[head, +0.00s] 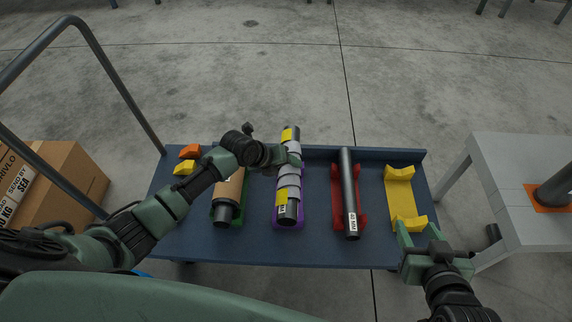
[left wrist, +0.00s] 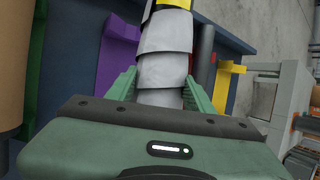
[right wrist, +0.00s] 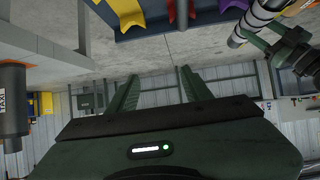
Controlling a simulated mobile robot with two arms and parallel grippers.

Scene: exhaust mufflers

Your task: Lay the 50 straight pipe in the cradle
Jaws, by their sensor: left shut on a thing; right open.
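A dark pipe wrapped in pale grey bands, with yellow labels at its ends (head: 288,194), is held in my left gripper (head: 291,160). The label print is too small to read surely. The pipe appears raised over the purple cradle (head: 301,212), which is partly hidden under it. In the left wrist view the fingers close on both sides of the wrapped pipe (left wrist: 163,50), and the purple cradle (left wrist: 118,50) shows to its left. My right gripper (head: 419,234) is open and empty at the front of the empty yellow cradle (head: 401,196).
On the blue table (head: 335,251), a brown-wrapped pipe (head: 229,190) lies in a green cradle and a dark pipe (head: 348,185) in a red cradle (head: 335,190). Orange and yellow blocks (head: 189,151) sit at the left. A grey table (head: 510,165) stands right.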

